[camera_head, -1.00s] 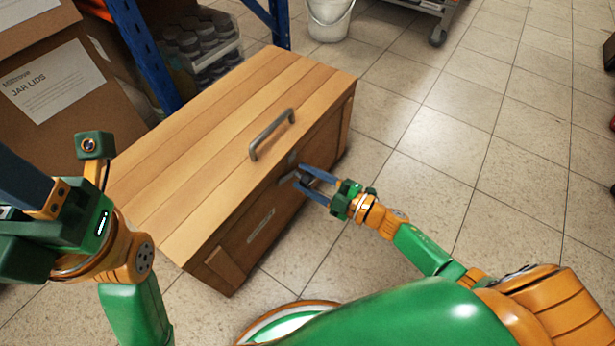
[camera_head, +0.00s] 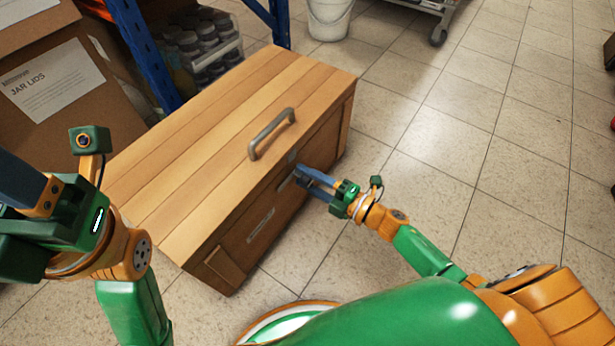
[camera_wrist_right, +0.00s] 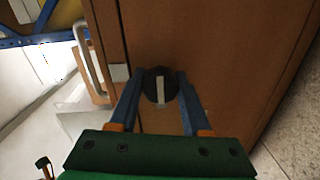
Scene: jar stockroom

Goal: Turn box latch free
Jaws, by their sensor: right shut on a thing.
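The wooden box (camera_head: 225,135) stands on the floor with its lid shut and a grey handle (camera_head: 272,133) on top. Its latch is on the front face below the handle. In the right wrist view the latch (camera_wrist_right: 160,88) is a dark round knob with a pale bar, and a small metal plate (camera_wrist_right: 120,73) sits beside it. My right gripper (camera_head: 299,175) is shut on the latch, with one blue finger on each side of it. It also shows in the right wrist view (camera_wrist_right: 158,92).
A cardboard box (camera_head: 70,90) labelled "JAR LIDS" stands at the left behind the wooden box. A blue rack post (camera_head: 143,55) and a crate of jars (camera_head: 205,45) are behind. A white bucket (camera_head: 329,18) stands farther back.

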